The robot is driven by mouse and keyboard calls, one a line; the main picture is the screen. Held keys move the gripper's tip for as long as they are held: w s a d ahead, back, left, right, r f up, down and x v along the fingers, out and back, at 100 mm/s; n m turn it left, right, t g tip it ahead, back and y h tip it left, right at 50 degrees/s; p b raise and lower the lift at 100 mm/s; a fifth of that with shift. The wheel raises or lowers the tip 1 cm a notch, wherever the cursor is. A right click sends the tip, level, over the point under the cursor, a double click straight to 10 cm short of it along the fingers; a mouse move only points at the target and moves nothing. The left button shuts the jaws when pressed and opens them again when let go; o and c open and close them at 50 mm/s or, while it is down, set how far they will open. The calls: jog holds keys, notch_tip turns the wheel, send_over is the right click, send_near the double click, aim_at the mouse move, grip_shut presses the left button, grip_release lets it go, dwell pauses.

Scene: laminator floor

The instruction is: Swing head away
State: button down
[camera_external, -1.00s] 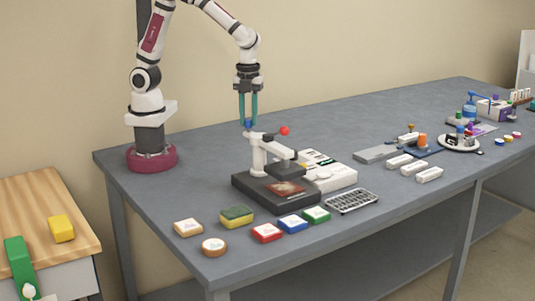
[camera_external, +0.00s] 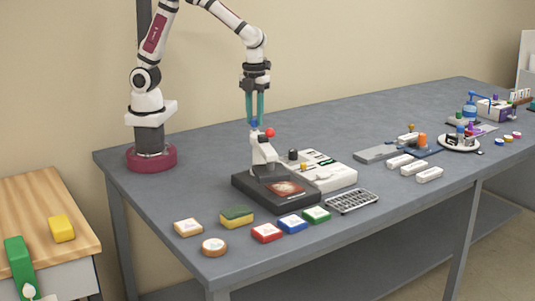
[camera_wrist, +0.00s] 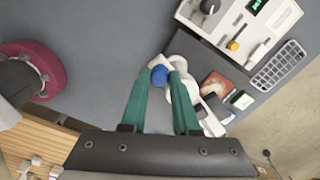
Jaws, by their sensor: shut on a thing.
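The press stands on the grey bench with a black base (camera_external: 245,190) and a white upright and head (camera_external: 262,153). A red ball (camera_external: 270,132) tops the head, and a dark plate (camera_external: 268,173) hangs over the base's left part. A reddish picture piece (camera_external: 288,188) lies on the base, mostly uncovered; it also shows in the wrist view (camera_wrist: 217,84). My gripper (camera_external: 255,121) points down above the press, shut on the blue knob (camera_wrist: 159,75) at the head's back end. In the wrist view the green fingers lie on either side of the knob.
A white control box (camera_external: 325,172) stands right behind the base. A metal rack (camera_external: 352,201) lies to its right. Open bench lies left of the press.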

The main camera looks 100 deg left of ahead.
jog(key=shift+w+d+m, duration=0.1)
jog(key=shift+w+m, duration=0.75)
jog(key=shift+m, duration=1)
jog(key=shift+w+m, duration=0.9)
jog(key=shift+m, duration=0.9)
jog(key=shift+w+d+m, duration=0.1)
jog(key=shift+w+m, duration=0.75)
jog(key=shift+m, duration=1)
jog(key=c, duration=0.7)
grip_release()
jog(key=shift+o, duration=0.2)
notch_tip(320, 180, up, 16)
